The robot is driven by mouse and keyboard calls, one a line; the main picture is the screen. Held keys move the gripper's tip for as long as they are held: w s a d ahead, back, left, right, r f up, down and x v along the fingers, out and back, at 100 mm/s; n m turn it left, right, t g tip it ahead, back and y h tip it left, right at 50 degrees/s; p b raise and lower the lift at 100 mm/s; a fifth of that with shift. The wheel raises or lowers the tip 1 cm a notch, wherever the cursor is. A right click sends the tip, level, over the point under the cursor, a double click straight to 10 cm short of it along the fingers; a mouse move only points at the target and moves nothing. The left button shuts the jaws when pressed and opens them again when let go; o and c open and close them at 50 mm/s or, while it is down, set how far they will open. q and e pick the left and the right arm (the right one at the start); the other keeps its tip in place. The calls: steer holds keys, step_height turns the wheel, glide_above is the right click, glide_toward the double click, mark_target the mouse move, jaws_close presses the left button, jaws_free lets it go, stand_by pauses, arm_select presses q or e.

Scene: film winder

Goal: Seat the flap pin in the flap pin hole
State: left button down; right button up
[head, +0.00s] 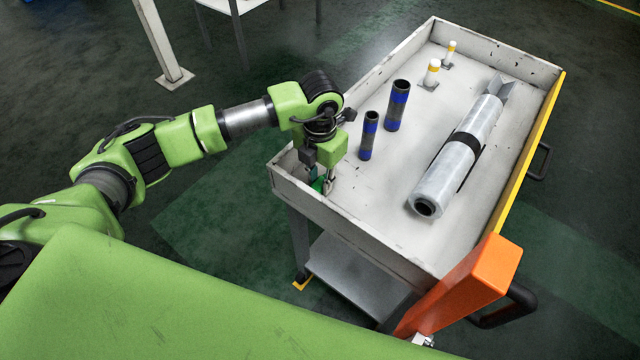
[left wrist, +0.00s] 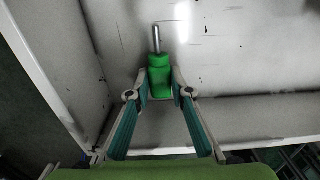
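The flap pin has a green handle (left wrist: 160,80) and a thin metal shaft that points away from my left gripper. My left gripper (left wrist: 161,86) has one finger on each side of the handle, with the pads against it. In the head view my left gripper (head: 322,184) is low in the near left corner of the cart tray, and only a little green of the pin (head: 318,184) shows between its fingers. I cannot make out the flap pin hole in either view. My right gripper is not in view.
The cart tray (head: 355,224) has raised walls close around my left gripper. It holds two dark tubes with blue bands (head: 397,106), a wrapped film roll (head: 458,158) and two small yellow-and-white posts (head: 432,73). An orange block (head: 465,282) stands at its near right corner.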

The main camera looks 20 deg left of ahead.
mark_target(320, 182)
arm_select(q)
steer(key=shift+r+p, duration=0.35)
steer(key=shift+r, duration=0.25)
step_height(320, 182, up, 3)
steer(key=shift+f+p, duration=0.15)
steer(key=shift+p, duration=0.7)
steer(key=w+d+r, duration=0.6)
steer(key=d+r, duration=0.3)
steer(key=d, duration=0.3)
steer(key=shift+w+d, duration=0.2)
steer(key=shift+w, duration=0.1)
steer(key=c, duration=2.8)
jaws_free()
steer(key=shift+s, duration=0.1)
jaws_close()
